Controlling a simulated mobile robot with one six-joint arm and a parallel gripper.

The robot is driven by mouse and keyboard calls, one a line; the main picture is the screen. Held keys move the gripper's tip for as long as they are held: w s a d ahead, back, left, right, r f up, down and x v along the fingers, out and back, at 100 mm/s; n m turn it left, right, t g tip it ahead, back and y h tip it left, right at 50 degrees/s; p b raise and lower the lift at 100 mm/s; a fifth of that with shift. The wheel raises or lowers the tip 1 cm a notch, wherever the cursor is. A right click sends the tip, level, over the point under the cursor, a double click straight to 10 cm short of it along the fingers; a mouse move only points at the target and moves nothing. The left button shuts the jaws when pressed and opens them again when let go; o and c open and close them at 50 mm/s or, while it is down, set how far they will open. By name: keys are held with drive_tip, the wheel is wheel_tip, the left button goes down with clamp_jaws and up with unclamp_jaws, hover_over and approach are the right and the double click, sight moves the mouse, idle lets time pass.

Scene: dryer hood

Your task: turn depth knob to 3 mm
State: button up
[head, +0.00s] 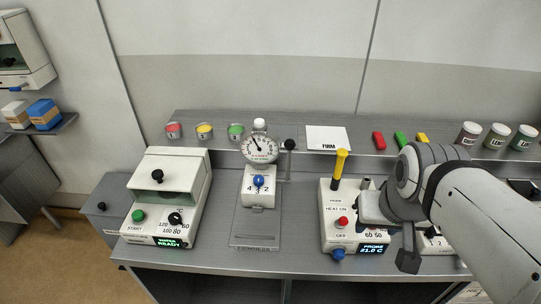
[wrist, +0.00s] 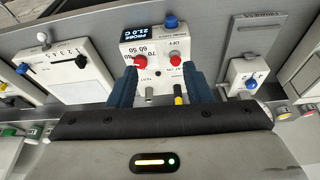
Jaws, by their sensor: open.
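A blue knob (head: 258,181) sits on the front of the white dial-gauge stand (head: 260,201), with the figures 4 and 2 beside it. I take it as the depth knob, though no depth label is readable. Its exact setting is too small to read. It also shows at the right of the wrist view (wrist: 251,85). My gripper (wrist: 160,69) is open and empty, its two blue fingers apart over the white heater box (wrist: 152,42). In the head view my arm is at the right, well away from the blue knob.
The heater box has a yellow-topped probe (head: 341,162), red knobs and a blue knob (head: 338,254). A white hooded unit (head: 170,190) stands left of the gauge. Coloured tins and blocks line the back shelf.

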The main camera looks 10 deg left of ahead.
drive_tip(key=shift+o, duration=0.3)
drive_tip(key=w+f+n+t, duration=0.2)
drive_tip(key=w+f+t, duration=0.1)
drive_tip(key=w, duration=0.8)
drive_tip(key=shift+w+a+f+p, duration=0.15)
drive_tip(key=shift+a+f+p, duration=0.2)
drive_tip(key=shift+a, duration=0.1)
drive_tip(key=n+t+y+p, duration=0.2)
drive_tip(key=n+y, duration=0.5)
drive_tip(key=y, duration=0.3)
approach(261, 180)
drive_tip(key=a, duration=0.1)
drive_tip(key=shift+t, duration=0.3)
drive_tip(key=x, duration=0.3)
drive_tip(key=p+x, duration=0.1)
drive_tip(key=x, duration=0.4)
drive_tip(key=shift+w+f, duration=0.2)
drive_tip(key=shift+f, duration=0.2)
drive_tip(key=shift+c, duration=0.4)
